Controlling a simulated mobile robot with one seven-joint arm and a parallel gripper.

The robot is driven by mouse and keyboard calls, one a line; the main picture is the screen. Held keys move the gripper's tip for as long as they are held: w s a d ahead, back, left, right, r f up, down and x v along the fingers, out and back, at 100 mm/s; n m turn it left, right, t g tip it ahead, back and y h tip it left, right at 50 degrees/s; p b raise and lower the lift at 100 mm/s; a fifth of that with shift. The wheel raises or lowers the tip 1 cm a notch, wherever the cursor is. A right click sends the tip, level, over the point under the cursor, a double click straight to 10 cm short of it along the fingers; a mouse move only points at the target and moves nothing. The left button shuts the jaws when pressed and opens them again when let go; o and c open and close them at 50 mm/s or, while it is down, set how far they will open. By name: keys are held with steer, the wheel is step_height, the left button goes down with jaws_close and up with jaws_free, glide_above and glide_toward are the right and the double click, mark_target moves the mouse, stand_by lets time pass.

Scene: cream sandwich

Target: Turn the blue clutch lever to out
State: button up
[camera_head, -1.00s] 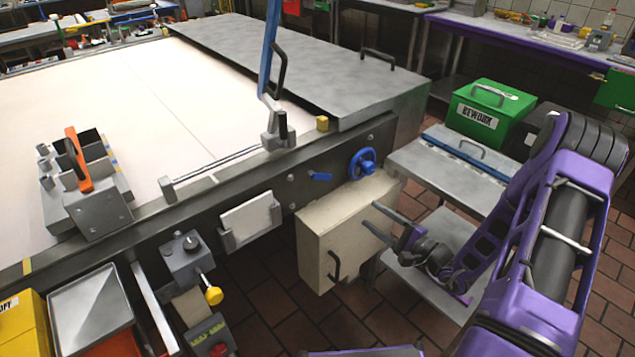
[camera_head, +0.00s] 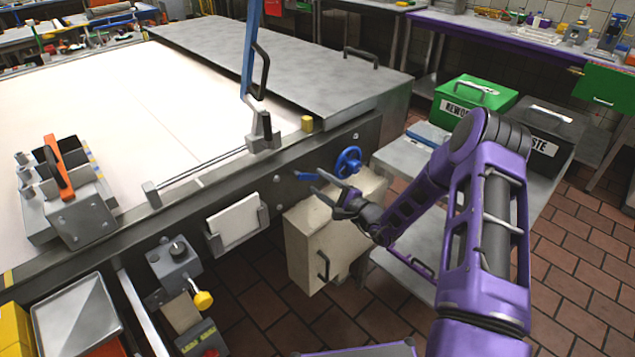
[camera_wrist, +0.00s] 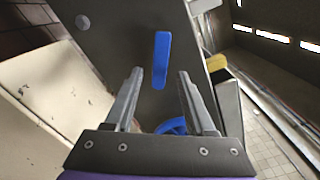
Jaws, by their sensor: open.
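The blue clutch lever (camera_head: 305,176) is a small blue bar on the dark side panel of the machine, left of a blue handwheel (camera_head: 347,162). In the wrist view the lever (camera_wrist: 161,60) stands lengthwise ahead of the fingertips, roughly between their lines. My gripper (camera_head: 322,184) is open and empty, with its fingers pointing at the panel close to the lever. In the wrist view both fingers of my gripper (camera_wrist: 160,72) are spread apart, and the lever appears clear of them. Part of the handwheel (camera_wrist: 174,126) shows low between the fingers.
A cream box (camera_head: 310,240) with a black handle sits below the lever, under the gripper. A white card holder (camera_head: 236,222) is on the panel to the left. A grey side table (camera_head: 400,155) with green and dark boxes stands at the right.

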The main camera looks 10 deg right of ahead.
steer(key=shift+w+a, duration=0.45)
steer(key=shift+w, duration=0.1)
jaws_close()
stand_by(1.1)
